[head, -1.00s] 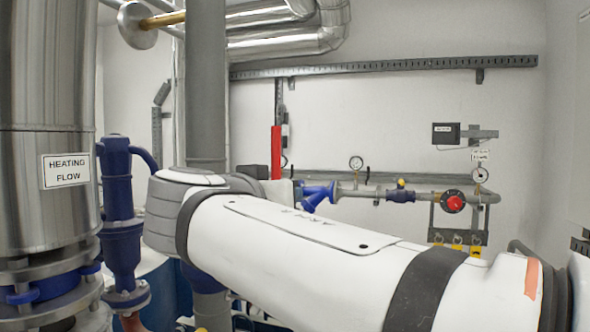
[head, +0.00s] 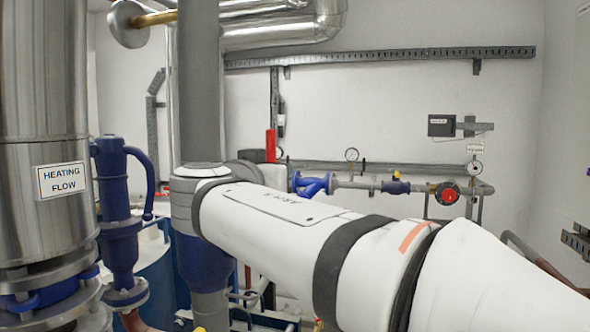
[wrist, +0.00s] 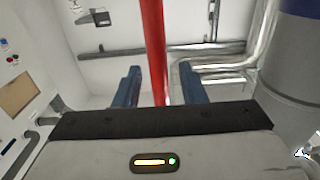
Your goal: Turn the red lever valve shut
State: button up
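The red lever (head: 271,146) stands upright in the head view, just behind the far end of my arm, which hides its lower part. In the wrist view the red lever (wrist: 156,45) runs from the top edge down between the two blue fingers of my gripper (wrist: 160,78). The fingers are apart, with a visible gap between the lever and the right finger and a smaller one on the left. My gripper is open around the lever. The valve body under the lever is hidden.
A blue fitting (head: 313,184) and a pipe with gauges and a red knob (head: 447,193) lie right of the lever. A grey vertical pipe (head: 199,80) stands left of it. A steel column (head: 45,120) labelled heating flow fills the left side.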

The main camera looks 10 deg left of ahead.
grip_shut()
dwell(0.4)
